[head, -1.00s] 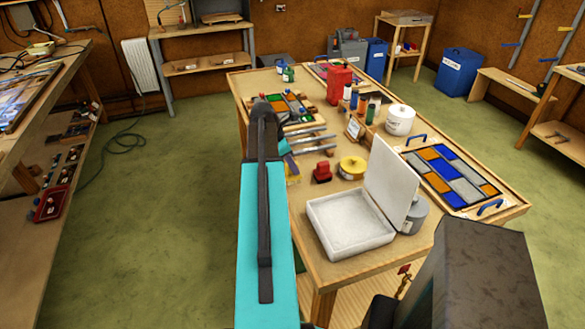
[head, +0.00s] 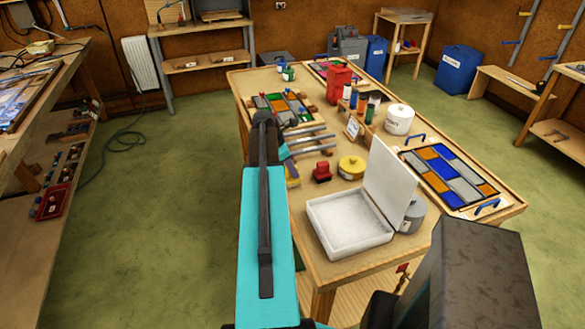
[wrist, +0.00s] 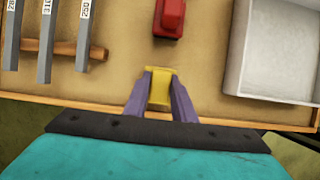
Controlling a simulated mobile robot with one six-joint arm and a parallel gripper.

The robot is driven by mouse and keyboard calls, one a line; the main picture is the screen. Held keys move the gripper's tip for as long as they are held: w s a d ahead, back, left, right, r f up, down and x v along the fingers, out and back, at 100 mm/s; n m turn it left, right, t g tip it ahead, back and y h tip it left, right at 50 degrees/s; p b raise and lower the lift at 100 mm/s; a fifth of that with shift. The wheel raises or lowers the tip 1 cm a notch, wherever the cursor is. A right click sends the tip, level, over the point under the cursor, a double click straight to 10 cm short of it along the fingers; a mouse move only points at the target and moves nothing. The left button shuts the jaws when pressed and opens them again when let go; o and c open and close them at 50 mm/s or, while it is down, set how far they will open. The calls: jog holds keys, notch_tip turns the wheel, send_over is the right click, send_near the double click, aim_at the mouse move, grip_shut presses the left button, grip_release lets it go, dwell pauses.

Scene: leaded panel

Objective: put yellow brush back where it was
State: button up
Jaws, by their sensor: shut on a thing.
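The yellow brush (wrist: 160,90) is between the two purple fingers of my gripper (wrist: 161,84) in the wrist view. The fingers are shut on it, near the table's front edge. In the head view, the brush (head: 293,183) shows as a small yellow patch below my gripper (head: 287,158), at the table's left edge. Whether the brush touches the table cannot be told. Its lower part is hidden.
A red block-like object (wrist: 169,18) lies just beyond the brush. A white open box (head: 347,224) stands to the right. Grey metal strips (head: 312,140) rest to the left on a wooden bar (wrist: 66,50). A yellow round tin (head: 351,167) stands near the red object.

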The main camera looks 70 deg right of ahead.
jog(key=shift+f, duration=0.4)
jog(key=shift+f, duration=0.1)
jog(key=o, duration=1)
jog(key=shift+b+v, duration=1.6)
jog(key=shift+v, duration=4.55)
